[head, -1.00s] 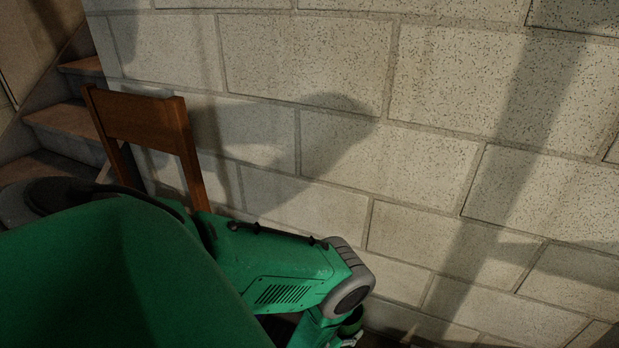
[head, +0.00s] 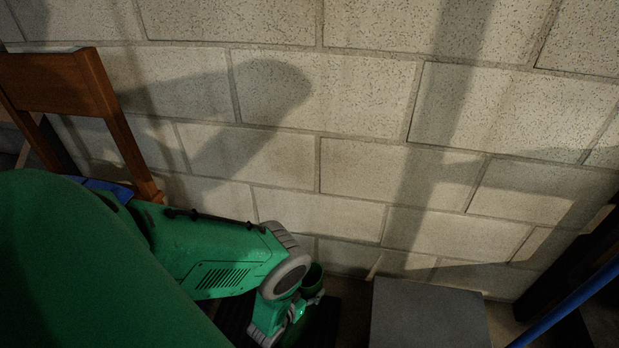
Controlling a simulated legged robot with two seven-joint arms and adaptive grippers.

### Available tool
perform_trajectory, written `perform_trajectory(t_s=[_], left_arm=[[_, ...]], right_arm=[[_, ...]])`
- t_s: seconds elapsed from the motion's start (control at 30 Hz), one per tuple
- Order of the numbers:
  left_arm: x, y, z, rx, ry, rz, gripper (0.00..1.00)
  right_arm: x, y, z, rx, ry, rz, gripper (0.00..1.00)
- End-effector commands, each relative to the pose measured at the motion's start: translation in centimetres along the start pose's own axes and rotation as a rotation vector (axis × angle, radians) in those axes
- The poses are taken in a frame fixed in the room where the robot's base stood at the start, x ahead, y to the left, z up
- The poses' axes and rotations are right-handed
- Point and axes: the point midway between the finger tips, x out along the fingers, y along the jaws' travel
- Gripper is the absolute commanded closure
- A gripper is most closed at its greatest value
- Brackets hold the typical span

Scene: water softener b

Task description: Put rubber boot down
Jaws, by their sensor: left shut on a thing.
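My left arm comes in from the left. Its gripper (head: 297,308) is low in the head view, just below the grey wrist joint, and is shut on the rubber boot (head: 319,322). The boot is dark green, with a round rim showing beside the wrist and part of its shaft running down to the bottom edge of the picture. My arm hides some of it and its lower end is out of the picture. I cannot tell whether it touches anything below. My right gripper is not in view.
A grey flat-topped block (head: 428,315) stands right of the boot, its visible top bare. A wooden chair (head: 85,85) stands at the left against the block wall (head: 370,165). A dark upright thing and a blue bar (head: 570,305) are at the lower right.

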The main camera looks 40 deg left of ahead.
Motion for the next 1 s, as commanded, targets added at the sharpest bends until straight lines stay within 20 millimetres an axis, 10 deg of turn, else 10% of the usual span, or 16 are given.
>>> perform_trajectory(t_s=[0.07,0.1,0.17,0.53,1.0], left_arm=[[0.1,-0.1,0.3,-0.001,0.001,-0.001,0.93],[0.1,-0.1,0.3,-0.001,0.000,-0.001,0.34],[0.1,-0.1,0.3,0.001,0.000,-0.001,0.20],[-0.1,0.1,-0.3,0.005,0.001,-0.002,0.20],[-9.7,0.0,-0.4,0.003,-0.003,-0.002,0.20]], right_arm=[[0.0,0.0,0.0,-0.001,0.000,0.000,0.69],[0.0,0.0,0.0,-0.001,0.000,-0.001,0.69],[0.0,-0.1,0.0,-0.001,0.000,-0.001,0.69],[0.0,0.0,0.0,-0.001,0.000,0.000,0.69],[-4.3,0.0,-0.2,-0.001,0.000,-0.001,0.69]])
